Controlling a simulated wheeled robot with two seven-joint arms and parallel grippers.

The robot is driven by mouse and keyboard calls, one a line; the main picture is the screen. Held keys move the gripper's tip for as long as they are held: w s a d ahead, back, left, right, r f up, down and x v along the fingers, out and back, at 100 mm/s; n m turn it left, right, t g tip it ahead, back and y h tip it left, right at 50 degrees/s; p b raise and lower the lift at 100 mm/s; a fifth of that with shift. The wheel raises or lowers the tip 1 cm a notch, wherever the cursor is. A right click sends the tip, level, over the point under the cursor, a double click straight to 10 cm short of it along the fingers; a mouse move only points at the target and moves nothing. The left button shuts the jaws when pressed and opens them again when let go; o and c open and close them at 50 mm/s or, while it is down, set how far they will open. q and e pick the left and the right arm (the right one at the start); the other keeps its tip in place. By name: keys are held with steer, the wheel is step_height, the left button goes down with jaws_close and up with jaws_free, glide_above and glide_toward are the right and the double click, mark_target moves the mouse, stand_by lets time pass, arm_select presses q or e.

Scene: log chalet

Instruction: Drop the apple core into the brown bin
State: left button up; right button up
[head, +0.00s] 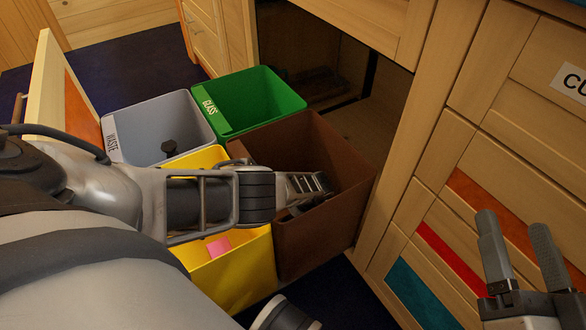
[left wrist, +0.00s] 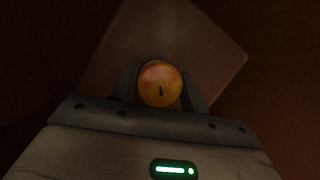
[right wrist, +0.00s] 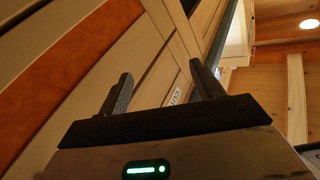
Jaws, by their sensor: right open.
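The brown bin (head: 312,242) stands in the pulled-out drawer, nearest the cabinet opening. My left arm reaches across the bins, and its gripper (head: 322,190) is inside the mouth of the brown bin. In the left wrist view the apple core (left wrist: 160,84), seen end-on with yellow-red skin and a dark stem, sits between the two fingers, which appear shut on it. Dark brown bin walls surround it there, with a paler panel below. My right gripper (head: 514,222) is open and empty at the right, by the cabinet fronts; it also shows in the right wrist view (right wrist: 160,84).
A green glass bin (head: 262,98) stands behind, a grey waste bin (head: 140,128) with a dark object inside stands left, and a yellow bin (head: 240,275) with a pink item is in front. The drawer front (head: 52,85) is at the left.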

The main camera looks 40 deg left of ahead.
arm_select(q)
steer(key=o, duration=0.4)
steer(key=shift+r, duration=0.15)
arm_select(e)
steer(key=shift+r, duration=0.15)
arm_select(q)
steer(key=shift+r+p, duration=0.25)
steer(key=shift+p, duration=0.15)
steer(key=shift+r+p, duration=0.4)
steer(key=shift+r, duration=0.05)
steer(key=p+v, duration=0.3)
steer(key=shift+r+p, duration=0.35)
steer(key=shift+r, duration=0.05)
steer(key=shift+p+v, duration=3.3)
steer(key=shift+v, duration=0.6)
arm_select(e)
step_height(320, 180, down, 8)
steer(key=s+d+g+h, duration=0.2)
steer(key=g+h, duration=0.2)
steer(key=g, duration=0.1)
steer(key=shift+r, duration=0.25)
arm_select(q)
steer(key=shift+d, duration=0.2)
